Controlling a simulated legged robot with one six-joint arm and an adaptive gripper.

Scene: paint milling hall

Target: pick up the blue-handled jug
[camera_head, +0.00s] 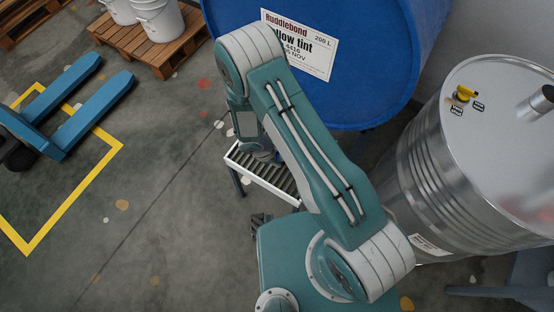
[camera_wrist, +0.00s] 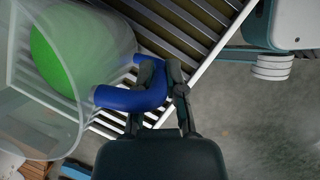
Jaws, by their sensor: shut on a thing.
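The blue-handled jug (camera_wrist: 52,108) fills the left of the wrist view. It is clear, with something bright green inside, and appears tilted in that view. Its blue handle (camera_wrist: 122,99) reaches out to the right. My gripper (camera_wrist: 163,78) is shut on the handle, with dark fingers at its outer part. The jug appears over or on the slatted roller rack (camera_wrist: 160,42); I cannot tell whether it touches. In the head view my arm hides most of the jug and gripper.
The white-edged roller rack (camera_head: 264,181) stands below my arm. A blue drum (camera_head: 385,60) is behind it, and a steel drum (camera_head: 440,165) stands close on the right. A blue pallet truck (camera_head: 75,90) and a pallet with white buckets (camera_head: 155,55) are at left. Floor between is clear.

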